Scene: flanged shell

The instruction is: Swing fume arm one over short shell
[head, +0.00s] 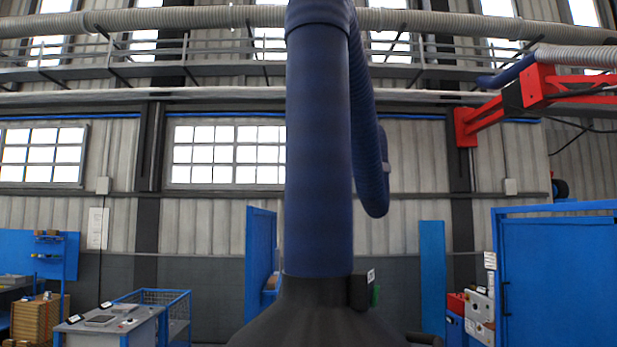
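A fume arm (319,150) hangs straight down close in front of me, at the middle of the head view. It is a thick dark blue tube that ends in a black flared hood (318,318), cut off by the bottom edge. A second blue hose (368,130) loops down behind it on the right. A small black box with a label (361,291) sits on the hood's right side. I cannot tell whether this is arm one. No shell is in view. Neither of my grippers is in view.
A grey workbench (110,327) and a blue mesh cage (175,310) stand at lower left. Blue panels stand behind the hood (260,250) and right of it (432,280). A blue booth (555,270) is at right, below a red wall bracket (500,105).

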